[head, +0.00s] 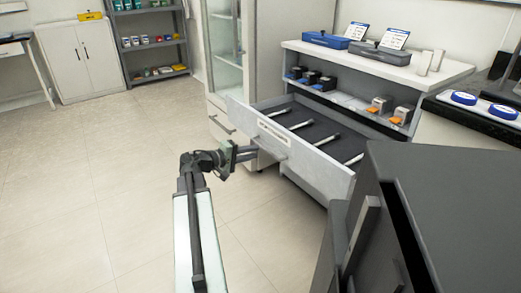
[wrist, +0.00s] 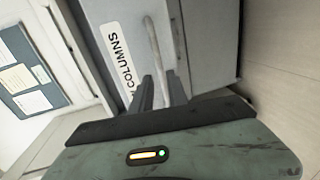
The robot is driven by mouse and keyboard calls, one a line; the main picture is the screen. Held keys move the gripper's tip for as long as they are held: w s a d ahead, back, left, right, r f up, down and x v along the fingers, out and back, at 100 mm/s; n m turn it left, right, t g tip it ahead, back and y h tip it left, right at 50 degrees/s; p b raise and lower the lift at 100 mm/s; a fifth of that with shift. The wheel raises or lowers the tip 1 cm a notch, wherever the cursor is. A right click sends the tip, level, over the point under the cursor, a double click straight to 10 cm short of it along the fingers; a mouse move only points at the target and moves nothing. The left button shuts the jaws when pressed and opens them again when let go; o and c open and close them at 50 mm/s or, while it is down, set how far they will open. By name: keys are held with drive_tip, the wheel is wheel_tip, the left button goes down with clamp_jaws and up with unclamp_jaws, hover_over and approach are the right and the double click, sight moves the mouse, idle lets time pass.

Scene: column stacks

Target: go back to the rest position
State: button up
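My gripper (head: 254,153) is at the front of a pulled-out grey drawer (head: 319,172), at its handle. In the wrist view my gripper's two dark fingers (wrist: 161,85) lie on either side of the pale bar handle (wrist: 153,48). The fingers stand slightly apart with the handle between them. I cannot tell whether they press on it. The drawer front carries a white label reading "COLUMNS" (wrist: 117,62). In the head view the drawer holds several pale rods on a dark floor.
A white bench (head: 375,65) with a shelf of small devices stands behind the drawer. A glass-door cabinet (head: 222,50) is at its left. Dark grey equipment (head: 430,215) fills the lower right. The tiled floor (head: 90,190) at left is clear.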

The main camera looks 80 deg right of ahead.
drive_tip(key=shift+w+a, duration=0.25)
idle(0.3)
